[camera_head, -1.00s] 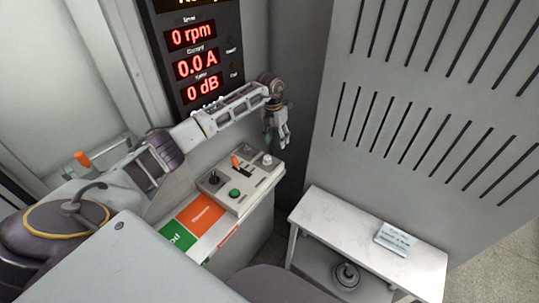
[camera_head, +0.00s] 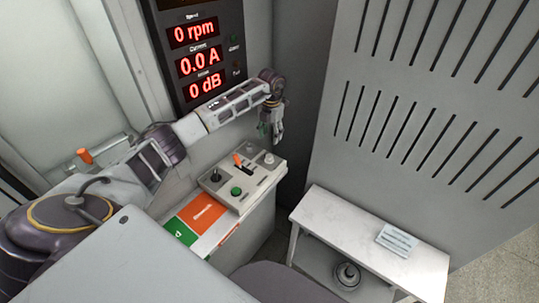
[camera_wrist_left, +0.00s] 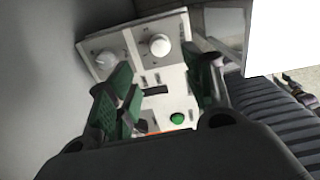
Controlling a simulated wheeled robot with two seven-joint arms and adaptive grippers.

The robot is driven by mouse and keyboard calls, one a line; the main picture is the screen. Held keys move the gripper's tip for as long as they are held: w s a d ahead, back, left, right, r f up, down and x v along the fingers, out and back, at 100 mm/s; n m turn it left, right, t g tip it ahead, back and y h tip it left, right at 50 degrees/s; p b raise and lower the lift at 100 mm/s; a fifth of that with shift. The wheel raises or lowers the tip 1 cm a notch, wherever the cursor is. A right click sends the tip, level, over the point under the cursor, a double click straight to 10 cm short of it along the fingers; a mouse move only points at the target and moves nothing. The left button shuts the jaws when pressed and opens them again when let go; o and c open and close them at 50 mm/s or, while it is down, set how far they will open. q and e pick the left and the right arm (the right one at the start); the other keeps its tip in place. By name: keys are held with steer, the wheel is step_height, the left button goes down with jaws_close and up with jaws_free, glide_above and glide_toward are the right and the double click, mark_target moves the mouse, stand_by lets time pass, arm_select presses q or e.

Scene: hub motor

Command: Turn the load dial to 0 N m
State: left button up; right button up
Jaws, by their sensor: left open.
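The control box (camera_head: 243,181) has a sloped top with a white dial (camera_head: 269,158), an orange-tipped lever, a black knob and a green button (camera_head: 236,191). My left gripper (camera_head: 271,132) hangs open and empty above the box's far end, apart from the dials. In the wrist view its green fingers (camera_wrist_left: 165,80) flank the panel.
A red display panel (camera_head: 197,62) on the wall reads 0 rpm, 0.0 A and 0 dB. A slotted grey cabinet (camera_head: 440,100) stands to the right.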

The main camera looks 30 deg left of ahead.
mark_target(269, 156)
arm_select(q)
step_height(269, 156, down, 10)
steer(key=shift+a+r+p, duration=0.1)
steer(key=shift+p, duration=0.2)
steer(key=shift+f, duration=0.95)
steer(key=c, duration=1)
arm_select(e)
steer(key=shift+w+a+r, duration=0.45)
steer(key=shift+w+a, duration=0.05)
steer(key=shift+w, duration=0.1)
